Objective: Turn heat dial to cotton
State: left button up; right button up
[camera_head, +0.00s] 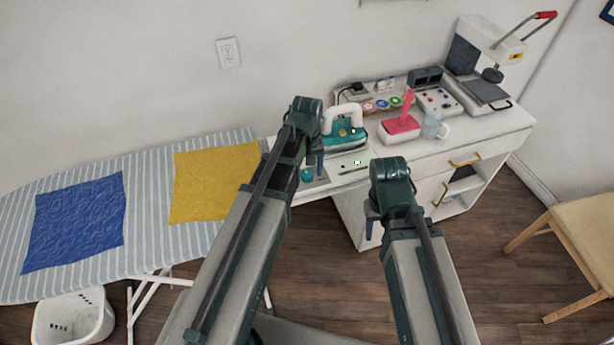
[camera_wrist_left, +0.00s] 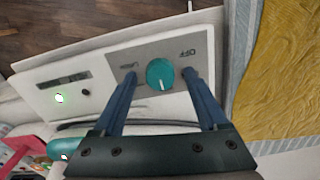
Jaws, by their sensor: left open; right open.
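The heat dial (camera_wrist_left: 160,74) is a round teal knob with a white mark pointing toward the bottom of the left wrist view. It sits on a grey plate (camera_wrist_left: 150,52) with an upside-down OFF label at right and a small, hard-to-read label at left. No cotton label is readable. The dial also shows in the head view (camera_head: 307,174), at the ironing board's right end. My left gripper (camera_wrist_left: 159,76) is open, with one blue finger on each side of the dial; contact cannot be told. My right gripper (camera_head: 372,228) is open and empty, in front of the desk.
A teal iron (camera_head: 345,134) stands on the white desk (camera_head: 470,135) behind the panel. A yellow cloth (camera_head: 213,180) and a blue cloth (camera_head: 74,222) lie on the striped ironing board (camera_head: 150,180). A heat press (camera_head: 485,60) stands at the back right.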

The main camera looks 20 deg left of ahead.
pick_arm(q)
grip_shut()
dwell(0.4)
jog(key=m, duration=0.5)
jog(key=shift+m, duration=0.3)
jog(key=m, duration=0.6)
dwell(0.5)
